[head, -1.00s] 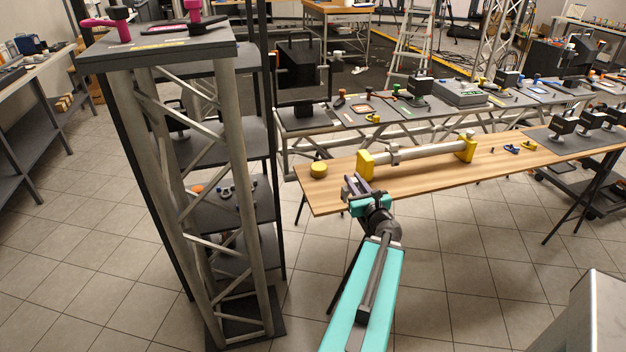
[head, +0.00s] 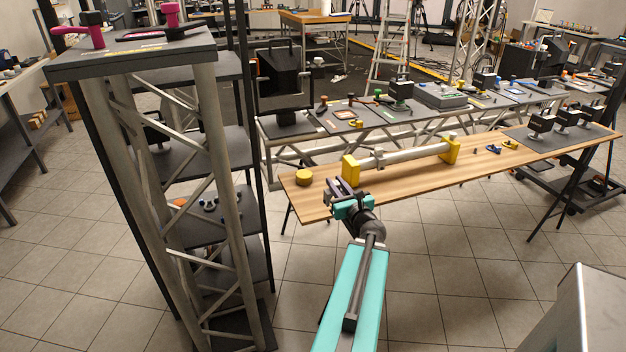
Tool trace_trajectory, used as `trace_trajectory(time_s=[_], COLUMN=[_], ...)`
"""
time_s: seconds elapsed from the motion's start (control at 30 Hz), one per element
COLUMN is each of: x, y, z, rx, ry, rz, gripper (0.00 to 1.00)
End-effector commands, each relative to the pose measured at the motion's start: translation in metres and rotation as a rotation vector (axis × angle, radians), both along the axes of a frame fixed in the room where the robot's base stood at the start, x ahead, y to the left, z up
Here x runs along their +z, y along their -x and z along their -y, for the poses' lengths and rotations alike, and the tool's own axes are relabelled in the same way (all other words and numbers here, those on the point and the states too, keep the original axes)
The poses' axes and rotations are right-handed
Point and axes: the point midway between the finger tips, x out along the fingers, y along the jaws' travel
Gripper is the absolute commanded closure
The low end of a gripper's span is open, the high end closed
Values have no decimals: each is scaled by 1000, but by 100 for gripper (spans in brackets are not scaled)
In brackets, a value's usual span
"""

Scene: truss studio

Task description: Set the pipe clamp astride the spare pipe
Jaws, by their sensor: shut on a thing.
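The spare pipe (head: 413,156) is a long grey tube lying level between two yellow supports, the left one (head: 350,170) and the right one (head: 451,150), on a wooden table. A small grey collar (head: 379,155) sits on the pipe near its left end. My gripper (head: 334,186) is over the table's front left part, in front of and left of the left yellow support, apart from the pipe. It is shut on a small dark piece, apparently the pipe clamp; its shape is mostly hidden among the fingers.
A yellow round piece (head: 304,177) lies left on the wooden table (head: 310,208). Small blue and yellow parts (head: 494,149) and black clamps (head: 565,118) lie to the right. A tall truss shelf (head: 150,60) stands close on the left. The table's front middle is clear.

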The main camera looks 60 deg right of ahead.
Motion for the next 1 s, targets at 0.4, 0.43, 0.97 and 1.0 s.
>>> trace_trajectory(time_s=[0.4,0.43,0.97,1.0], x=[-5,-5,-5,-5], y=[-9,-9,-17,-18], z=[4,4,8,8], rx=[4,4,1,0], ry=[1,1,2,3], rz=[0,-1,1,1], gripper=[100,100,100,100])
